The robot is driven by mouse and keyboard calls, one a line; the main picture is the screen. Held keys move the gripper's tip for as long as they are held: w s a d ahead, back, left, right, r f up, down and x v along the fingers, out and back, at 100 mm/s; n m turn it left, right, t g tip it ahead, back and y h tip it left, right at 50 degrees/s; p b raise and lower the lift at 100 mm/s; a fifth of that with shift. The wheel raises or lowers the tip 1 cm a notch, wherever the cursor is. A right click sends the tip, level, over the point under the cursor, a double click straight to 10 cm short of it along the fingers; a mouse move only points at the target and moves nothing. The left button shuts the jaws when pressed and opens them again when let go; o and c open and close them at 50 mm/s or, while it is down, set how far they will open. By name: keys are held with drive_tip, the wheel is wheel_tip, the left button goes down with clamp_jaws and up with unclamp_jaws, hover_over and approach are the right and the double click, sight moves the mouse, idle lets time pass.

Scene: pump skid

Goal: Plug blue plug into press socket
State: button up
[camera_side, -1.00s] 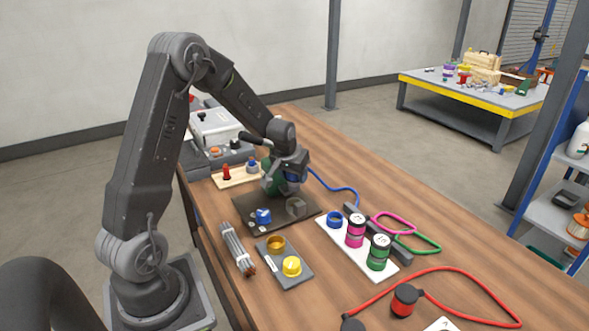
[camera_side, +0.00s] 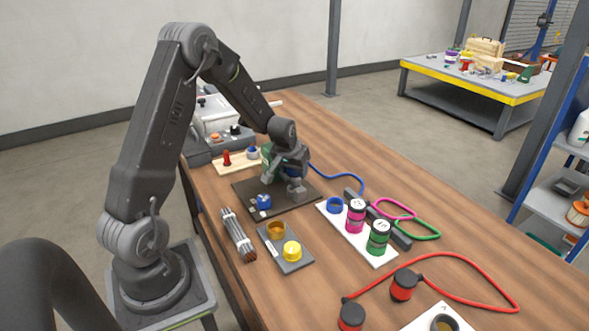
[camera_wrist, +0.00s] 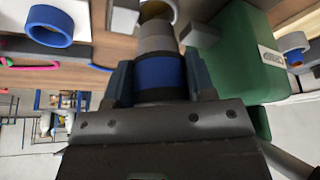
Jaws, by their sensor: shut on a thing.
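The blue plug (camera_wrist: 160,74) has a blue band and a grey nose. My gripper (camera_wrist: 159,80) is shut around its blue band in the wrist view, with the nose pointing to the top of the picture. A round rim (camera_wrist: 159,9), perhaps the press socket, shows at the nose's tip; I cannot tell whether the nose has entered it. In the side view my gripper (camera_side: 291,183) is low over the dark plate (camera_side: 242,190) and hides the plug and the grey fitting there. The blue cable (camera_side: 343,184) trails right.
A green housing (camera_wrist: 237,50) stands close beside my gripper. A blue knob (camera_side: 264,201) is at the plate's front.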

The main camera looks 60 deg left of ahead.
sight(294, 178)
drive_tip(key=shift+f, duration=1.75)
idle(0.4)
drive_tip(key=o, duration=1.1)
drive_tip(key=v, duration=1.4)
drive_tip(key=shift+f, duration=0.1)
drive_tip(key=s+d+r+m, duration=0.2)
drive_tip(key=s+d+r, duration=0.2)
drive_tip(key=s+d, duration=0.2)
drive_tip(key=s+d+r+m+t+h, duration=0.1)
drive_tip(key=s+d+r, duration=0.3)
drive_tip(key=d, duration=0.5)
drive_tip(key=s+d+r+m+t+h, duration=0.1)
drive_tip(key=s+d+r+m, duration=0.2)
drive_tip(key=s+d, duration=0.5)
drive_tip(key=shift+d+r+m, duration=0.2)
drive_tip(key=shift+r+m, duration=0.2)
